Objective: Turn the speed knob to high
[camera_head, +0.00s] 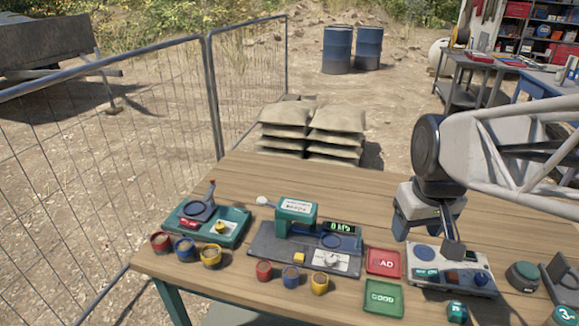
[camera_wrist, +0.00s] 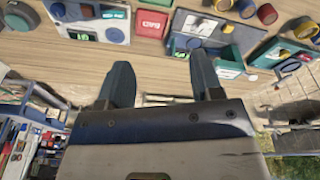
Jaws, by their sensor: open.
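A light grey device (camera_head: 482,262) stands at the right of the table under my gripper. It has a round blue disc (camera_head: 424,252), a dark knob-like part (camera_head: 453,277) and a blue round part (camera_head: 480,280) on its front. Which one is the speed knob, and its setting, I cannot read. In the wrist view the device (camera_wrist: 72,24) is at the top left, with the dark part (camera_wrist: 86,10) and the blue disc (camera_wrist: 114,35). My gripper (camera_head: 452,248) points down above the device's back; its fingers are apart and empty in the wrist view (camera_wrist: 160,68).
A red tray (camera_head: 383,262) and a green tray (camera_head: 383,297) lie left of the device. A dark-based machine (camera_head: 270,252) with a display stands mid-table, small coloured pots in front.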

